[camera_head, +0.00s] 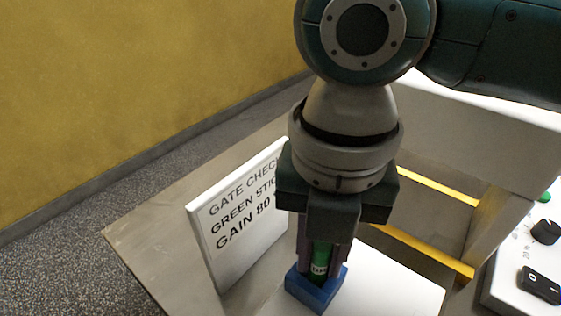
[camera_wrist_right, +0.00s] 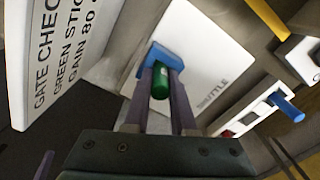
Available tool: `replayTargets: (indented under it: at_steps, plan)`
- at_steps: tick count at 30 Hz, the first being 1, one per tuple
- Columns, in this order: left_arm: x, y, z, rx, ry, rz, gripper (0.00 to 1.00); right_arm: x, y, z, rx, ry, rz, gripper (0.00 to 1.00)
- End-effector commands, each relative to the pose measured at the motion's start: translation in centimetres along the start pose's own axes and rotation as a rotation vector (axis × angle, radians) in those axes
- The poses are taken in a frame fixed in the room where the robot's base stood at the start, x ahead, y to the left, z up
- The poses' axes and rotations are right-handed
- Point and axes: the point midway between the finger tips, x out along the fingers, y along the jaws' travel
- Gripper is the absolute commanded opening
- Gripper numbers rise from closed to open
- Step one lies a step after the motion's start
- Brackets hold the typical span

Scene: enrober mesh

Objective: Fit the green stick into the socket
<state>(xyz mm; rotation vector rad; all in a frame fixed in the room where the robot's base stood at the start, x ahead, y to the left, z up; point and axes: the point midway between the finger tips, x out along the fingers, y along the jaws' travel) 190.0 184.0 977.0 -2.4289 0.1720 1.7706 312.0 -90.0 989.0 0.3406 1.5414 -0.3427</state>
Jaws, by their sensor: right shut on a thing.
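The green stick (camera_head: 320,259) is upright between the fingers of my right gripper (camera_head: 321,272), which is shut on it. Its lower end is at the blue socket (camera_head: 318,296), which sits on a white plate. The right wrist view also shows the green stick (camera_wrist_right: 160,82) between the two fingers, with the blue socket (camera_wrist_right: 153,56) just beyond it. The fingers hide part of the stick and socket, so I cannot tell how far the stick is inside. My left gripper is in neither view.
A white sign (camera_head: 240,212) with black lettering stands left of the socket. Yellow rails (camera_head: 425,250) and a control panel (camera_head: 515,262) with a black knob and switch are to the right. The wrist view shows a blue peg-like part (camera_wrist_right: 286,107) at the right.

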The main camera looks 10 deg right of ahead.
Motion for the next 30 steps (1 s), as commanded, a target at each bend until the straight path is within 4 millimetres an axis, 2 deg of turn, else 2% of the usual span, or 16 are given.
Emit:
replayTargets:
  at_steps: [5, 6, 14, 23, 26, 30]
  plan:
    - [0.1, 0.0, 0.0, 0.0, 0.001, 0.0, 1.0, 0.3, 0.0, 0.0, 0.0, 0.0, 0.001, 0.0]
    - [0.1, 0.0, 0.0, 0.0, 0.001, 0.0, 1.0, 0.3, 0.0, 0.0, 0.0, 0.0, 0.001, 0.26]
    - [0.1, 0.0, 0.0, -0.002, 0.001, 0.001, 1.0, 0.2, 0.0, 0.0, 0.0, 0.0, 0.001, 0.54]
    - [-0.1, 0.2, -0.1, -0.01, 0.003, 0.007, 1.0, -0.2, 0.0, 0.0, 0.0, 0.0, 0.001, 0.54]
    - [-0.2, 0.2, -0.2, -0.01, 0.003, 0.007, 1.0, -1.5, 0.1, 0.1, -0.001, -0.002, 0.005, 0.54]
    - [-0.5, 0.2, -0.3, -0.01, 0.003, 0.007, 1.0, -4.6, 0.1, 0.1, -0.002, -0.003, 0.005, 0.54]
